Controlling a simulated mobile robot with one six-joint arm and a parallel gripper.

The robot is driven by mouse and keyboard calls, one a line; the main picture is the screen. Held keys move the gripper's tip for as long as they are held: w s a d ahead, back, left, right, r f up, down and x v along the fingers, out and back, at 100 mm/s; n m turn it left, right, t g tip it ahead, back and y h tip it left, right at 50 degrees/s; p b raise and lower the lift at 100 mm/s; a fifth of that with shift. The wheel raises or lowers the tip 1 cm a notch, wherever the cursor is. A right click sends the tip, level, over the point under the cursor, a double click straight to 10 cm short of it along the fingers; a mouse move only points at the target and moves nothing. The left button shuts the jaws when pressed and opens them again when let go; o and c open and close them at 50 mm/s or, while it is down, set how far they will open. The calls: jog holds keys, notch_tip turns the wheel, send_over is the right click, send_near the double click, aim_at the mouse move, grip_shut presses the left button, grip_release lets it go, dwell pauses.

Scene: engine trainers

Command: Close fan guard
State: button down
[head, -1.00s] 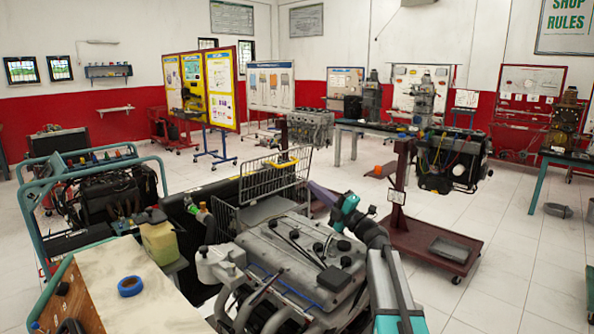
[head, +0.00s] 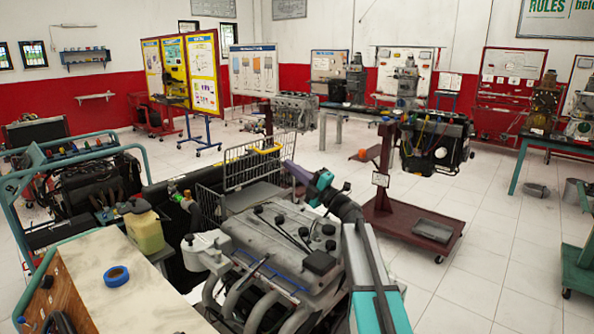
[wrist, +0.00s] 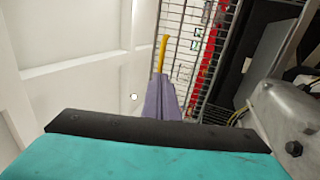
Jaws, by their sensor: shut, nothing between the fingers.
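The fan guard (head: 240,170) is a wire grid standing up at the far end of the grey engine (head: 285,250). Its yellow handle (head: 268,150) is at the top edge. In the wrist view the guard (wrist: 183,35) is at the upper middle, with the handle (wrist: 163,52) upright along its left edge. My gripper (head: 291,168) has purple fingers and is shut and empty. It is just right of the handle and a little below it in the head view. In the wrist view my gripper (wrist: 158,85) points towards the handle, and contact cannot be told.
A red part (wrist: 208,65) shows behind the wires in the wrist view. A workbench with a blue tape roll (head: 116,276) and a yellowish jug (head: 143,230) are on the left. A red engine stand (head: 410,225) is on the right. Open tiled floor (head: 490,240) lies beyond.

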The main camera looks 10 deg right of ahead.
aim_at(273, 150)
jog(key=p+x, duration=0.1)
jog(key=x, duration=0.5)
jog(key=shift+w+a, duration=0.1)
jog(key=shift+a, duration=0.1)
jog(key=shift+d+r, duration=0.15)
jog(key=shift+d, duration=0.05)
